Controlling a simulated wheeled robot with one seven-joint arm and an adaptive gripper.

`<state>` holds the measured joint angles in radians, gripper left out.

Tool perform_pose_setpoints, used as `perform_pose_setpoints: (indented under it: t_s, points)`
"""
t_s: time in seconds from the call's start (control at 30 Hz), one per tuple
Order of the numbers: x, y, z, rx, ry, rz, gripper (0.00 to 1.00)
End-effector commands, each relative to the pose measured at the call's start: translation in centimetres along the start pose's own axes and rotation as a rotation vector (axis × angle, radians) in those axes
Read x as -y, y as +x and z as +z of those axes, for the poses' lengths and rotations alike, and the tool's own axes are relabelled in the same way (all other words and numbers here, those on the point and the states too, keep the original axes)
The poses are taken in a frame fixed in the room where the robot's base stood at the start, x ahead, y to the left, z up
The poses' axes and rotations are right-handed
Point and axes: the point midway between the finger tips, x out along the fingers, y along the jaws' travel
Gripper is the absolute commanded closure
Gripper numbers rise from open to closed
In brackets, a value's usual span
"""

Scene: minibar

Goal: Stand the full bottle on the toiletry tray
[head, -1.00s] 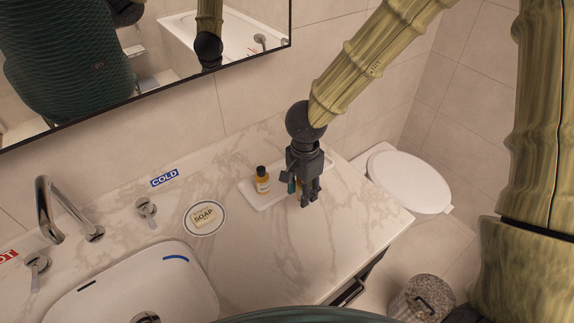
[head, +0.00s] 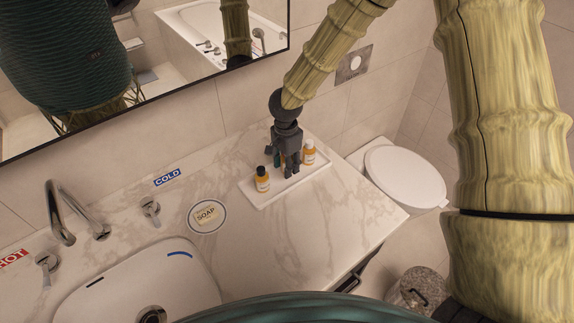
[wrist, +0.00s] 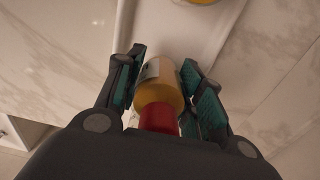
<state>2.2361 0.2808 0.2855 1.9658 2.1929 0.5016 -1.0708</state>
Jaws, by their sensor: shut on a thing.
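My gripper (head: 291,171) is over the middle of the white toiletry tray (head: 266,204), between two standing bottles. In the wrist view my gripper (wrist: 168,95) is shut on an amber bottle with a red cap (wrist: 160,85), its cap towards my palm. In the head view the fingers mostly hide this held bottle. I cannot tell whether its base touches the tray, or how full it is. An amber bottle with a black cap (head: 262,181) stands on the tray's left part. An amber bottle with an orange-red cap (head: 308,154) stands at the tray's right.
A sink (head: 140,280) and faucet (head: 62,215) are further left. The mirror (head: 150,70) hangs on the wall behind. The marble counter is clear in front of the tray, with a toilet (head: 405,175) beyond its right end.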

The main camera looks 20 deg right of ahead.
Motion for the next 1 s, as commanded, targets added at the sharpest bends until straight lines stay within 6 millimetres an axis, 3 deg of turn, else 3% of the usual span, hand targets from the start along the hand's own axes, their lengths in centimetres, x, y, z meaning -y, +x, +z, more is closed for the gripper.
perform_pose_setpoints:
  t_s: [0.2,0.67,0.7,0.77,1.0]
  points:
    - [0.0,1.4,0.0,-0.001,0.0,0.0,0.88]
    - [0.0,2.0,0.0,0.001,0.0,0.0,0.88]
    - [0.0,1.9,0.0,0.001,0.0,-0.001,0.55]
    - [0.0,1.9,0.0,0.001,0.0,-0.001,0.44]
    - [0.0,1.9,0.0,0.0,0.0,-0.001,0.41]
